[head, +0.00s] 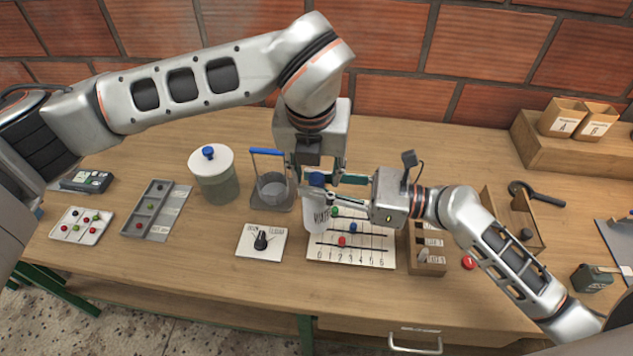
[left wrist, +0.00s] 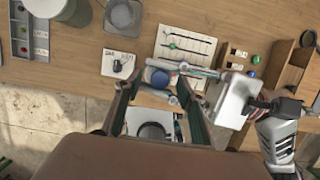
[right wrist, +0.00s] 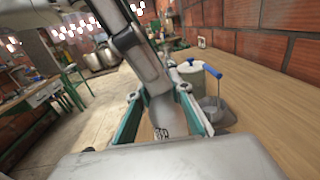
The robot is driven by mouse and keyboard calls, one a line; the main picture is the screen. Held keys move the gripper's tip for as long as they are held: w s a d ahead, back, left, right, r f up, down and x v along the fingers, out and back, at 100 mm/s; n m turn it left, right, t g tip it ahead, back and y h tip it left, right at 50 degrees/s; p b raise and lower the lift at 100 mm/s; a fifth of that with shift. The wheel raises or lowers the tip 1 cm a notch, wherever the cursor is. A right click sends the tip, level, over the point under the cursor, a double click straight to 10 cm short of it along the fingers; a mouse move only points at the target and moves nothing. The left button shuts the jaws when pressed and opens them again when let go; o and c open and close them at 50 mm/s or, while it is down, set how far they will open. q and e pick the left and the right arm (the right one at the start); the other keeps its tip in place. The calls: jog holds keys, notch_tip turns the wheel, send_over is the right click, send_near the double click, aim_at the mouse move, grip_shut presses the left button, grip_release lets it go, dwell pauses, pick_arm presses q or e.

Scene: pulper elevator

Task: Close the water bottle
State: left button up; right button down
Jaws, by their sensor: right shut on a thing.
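The white water bottle (head: 315,218), with lettering on its side, is upright at the front of the table's middle. Its blue cap (head: 317,179) is at the bottle's top; I cannot tell whether it is fully seated. My right gripper (head: 333,195) comes from the right and is shut on the bottle, which also shows between its fingers in the right wrist view (right wrist: 161,112). My left gripper (head: 318,174) points down from above with its fingers apart, one on each side of the cap. The left wrist view shows the cap (left wrist: 160,78) between the open fingers, with gaps beside it.
A counting board (head: 372,256) with colored beads lies right beside the bottle. A dial plate (head: 261,242) lies to the left. A blue-handled container (head: 270,190) and a lidded jar (head: 214,180) stand behind. A wooden compartment box (head: 428,266) is under the right arm.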

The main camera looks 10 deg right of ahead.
pick_arm(q)
grip_shut()
jog(key=shift+c, duration=0.6)
grip_release()
jog(key=shift+r, duration=2.25)
jog(key=shift+o, duration=0.6)
jog(key=shift+r, duration=0.1)
